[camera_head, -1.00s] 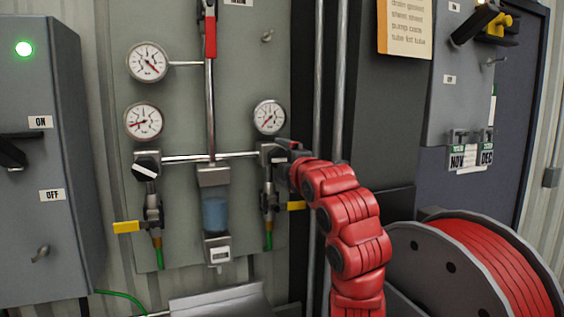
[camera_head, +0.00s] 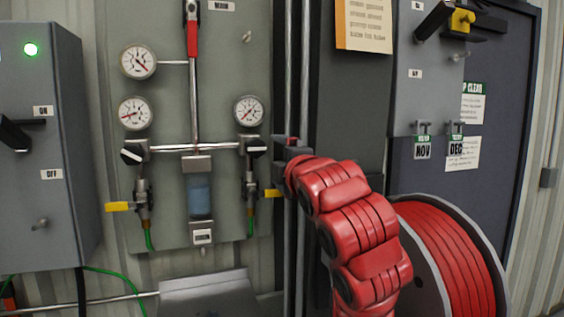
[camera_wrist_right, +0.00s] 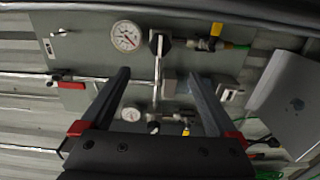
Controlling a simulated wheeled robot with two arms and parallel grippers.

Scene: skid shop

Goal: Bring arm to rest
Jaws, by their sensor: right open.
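My right arm (camera_head: 355,225) is red and rises from the bottom of the head view. Its right gripper (camera_head: 278,150) points at the gauge panel, just right of the right-hand valve knob (camera_head: 257,147), and looks clear of it. In the right wrist view the two dark fingers of the right gripper (camera_wrist_right: 160,95) are spread apart with nothing between them. The panel's pipes and gauges show beyond them. My left gripper is not in view.
The panel (camera_head: 232,85) carries several gauges, a red-handled lever (camera_head: 193,38) and yellow-handled valves. A grey switch box (camera_head: 40,95) stands at left. A red hose reel (camera_head: 450,255) is right of my arm. A metal ledge (camera_head: 210,292) juts out below the panel.

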